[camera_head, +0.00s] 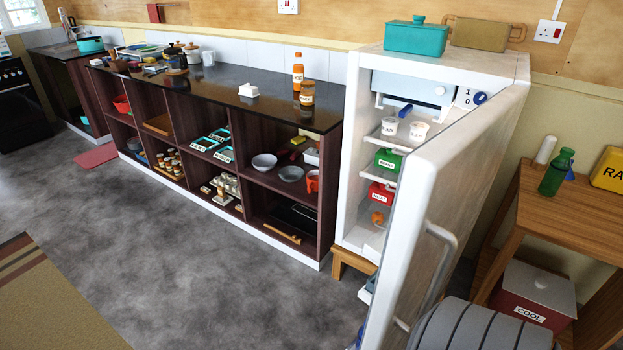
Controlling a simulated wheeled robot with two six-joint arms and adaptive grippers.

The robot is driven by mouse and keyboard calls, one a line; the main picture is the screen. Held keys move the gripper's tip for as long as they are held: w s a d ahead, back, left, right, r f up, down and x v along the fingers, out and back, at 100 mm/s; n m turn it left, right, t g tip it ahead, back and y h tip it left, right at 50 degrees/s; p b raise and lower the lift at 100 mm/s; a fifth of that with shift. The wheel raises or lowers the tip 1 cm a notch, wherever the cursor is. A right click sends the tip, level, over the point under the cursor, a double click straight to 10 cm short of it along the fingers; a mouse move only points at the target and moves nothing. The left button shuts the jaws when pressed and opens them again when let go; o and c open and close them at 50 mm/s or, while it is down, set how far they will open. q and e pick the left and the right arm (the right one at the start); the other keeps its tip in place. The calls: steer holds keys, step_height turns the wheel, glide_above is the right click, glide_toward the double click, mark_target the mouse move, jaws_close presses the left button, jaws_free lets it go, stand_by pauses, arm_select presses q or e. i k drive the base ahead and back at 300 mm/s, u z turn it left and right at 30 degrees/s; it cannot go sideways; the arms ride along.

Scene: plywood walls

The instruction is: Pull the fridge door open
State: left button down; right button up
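The white fridge (354,150) stands at the right end of the counter. Its door (465,160) is hinged on the right and stands wide open, swung out toward me. The curved door handle (440,262) is on the door's outer face, and no gripper shows at it. Inside the fridge are two white tubs (404,129), a green box (388,160), a red box (380,194) and an orange item (377,219). The door hides part of the interior. Neither my left nor my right gripper is in view.
A wooden table (530,205) with a green bottle (556,174) stands right of the door, a red COOL box (535,292) below it. A grey ribbed shape fills the bottom right. Dark floor (215,275) is open in front of the counter (215,88); a rug (50,305) lies left.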

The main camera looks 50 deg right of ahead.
mark_target(444, 184)
steer(key=i, duration=1.15)
steer(key=z, duration=3.85)
